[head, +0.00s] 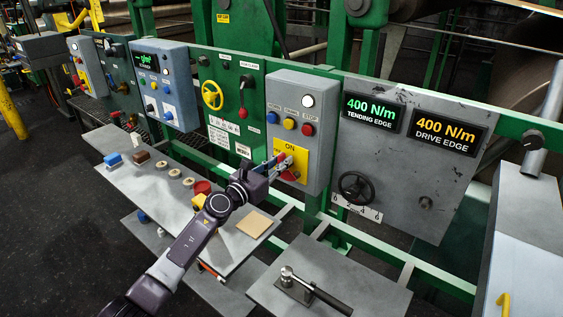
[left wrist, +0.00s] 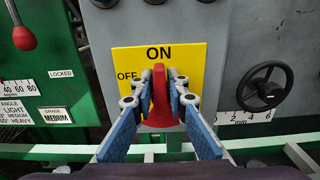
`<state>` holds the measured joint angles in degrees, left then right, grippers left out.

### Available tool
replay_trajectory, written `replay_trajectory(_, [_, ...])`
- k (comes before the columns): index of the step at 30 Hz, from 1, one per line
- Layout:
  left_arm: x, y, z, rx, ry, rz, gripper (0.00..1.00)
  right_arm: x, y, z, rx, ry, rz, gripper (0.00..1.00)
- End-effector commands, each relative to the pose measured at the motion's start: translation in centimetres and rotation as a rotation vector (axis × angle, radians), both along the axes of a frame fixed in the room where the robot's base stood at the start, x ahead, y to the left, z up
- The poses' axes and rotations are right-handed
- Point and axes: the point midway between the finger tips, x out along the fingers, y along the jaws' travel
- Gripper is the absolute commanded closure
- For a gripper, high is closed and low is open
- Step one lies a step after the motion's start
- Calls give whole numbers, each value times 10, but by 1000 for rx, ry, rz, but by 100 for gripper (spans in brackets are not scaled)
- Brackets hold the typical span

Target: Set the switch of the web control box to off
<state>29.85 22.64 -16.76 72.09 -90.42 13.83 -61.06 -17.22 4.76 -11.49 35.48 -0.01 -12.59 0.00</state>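The web control box (head: 297,95) is a grey panel with several coloured buttons and a yellow plate (left wrist: 195,60) marked ON at the top and OFF at the left. The red switch handle (left wrist: 160,98) stands upright in front of this plate, its top just below ON. My left gripper (head: 283,166) is at the plate, its fingertips close against both sides of the handle; it also shows in the left wrist view (left wrist: 160,85). The lower part of the switch is partly hidden by the fingers. My right gripper is not in view.
A green panel (head: 228,85) with a yellow wheel is to the left. Below, a grey shelf (head: 125,180) holds several small items. A green rail runs under the boxes.

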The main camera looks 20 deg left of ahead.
Motion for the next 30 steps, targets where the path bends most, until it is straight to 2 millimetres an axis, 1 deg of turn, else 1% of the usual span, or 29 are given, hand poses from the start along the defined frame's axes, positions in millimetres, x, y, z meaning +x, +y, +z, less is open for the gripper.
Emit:
replay_trajectory(1, [0,0,0,0,0,0,94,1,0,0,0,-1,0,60])
replay_trajectory(3, [0,0,0,0,0,0,100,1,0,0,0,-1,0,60])
replay_trajectory(11, [0,0,0,-6,2,0,100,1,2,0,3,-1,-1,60])
replay_trajectory(17, [0,2,0,-54,21,0,100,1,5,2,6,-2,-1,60])
replay_trajectory(23, [2,5,0,-172,65,1,100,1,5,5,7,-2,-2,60])
replay_trajectory(30, [3,10,-2,-378,140,2,100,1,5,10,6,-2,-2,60])
